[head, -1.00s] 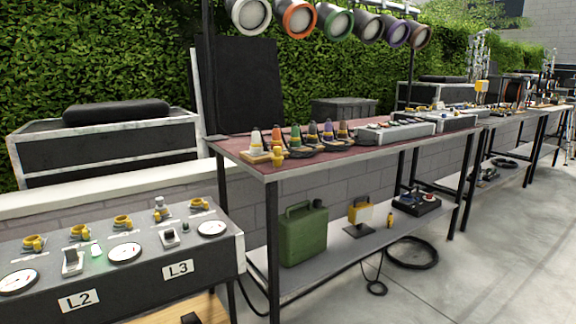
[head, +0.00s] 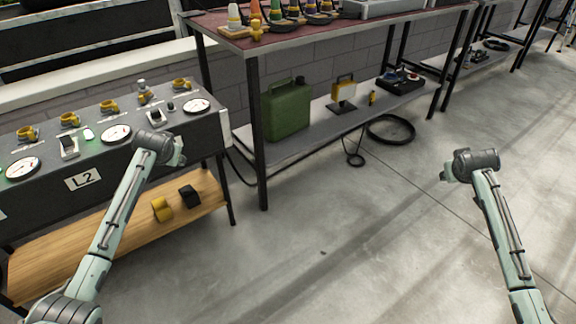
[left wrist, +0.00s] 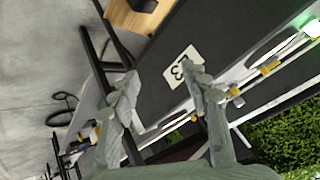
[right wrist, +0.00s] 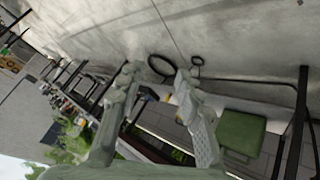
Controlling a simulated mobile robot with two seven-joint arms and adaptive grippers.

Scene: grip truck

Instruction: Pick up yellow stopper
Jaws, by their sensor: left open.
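A yellow block (head: 161,208), which looks like the yellow stopper, lies on the wooden shelf (head: 95,243) under the control panel in the head view. A black block (head: 189,195) lies just right of it. My left gripper (head: 178,153) is above and apart from the blocks, in front of the panel. In the left wrist view its fingers (left wrist: 163,82) are spread and empty, and part of the wooden shelf (left wrist: 128,20) shows at the top. My right gripper (head: 447,177) is far right over bare floor; its fingers (right wrist: 156,78) are apart and empty.
The grey control panel (head: 150,172) overhangs the wooden shelf. A red-topped table (head: 225,40) with a green canister (head: 287,110) on its lower shelf stands to the right. A black cable coil (head: 390,130) lies on the floor. The floor in front (head: 300,260) is clear.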

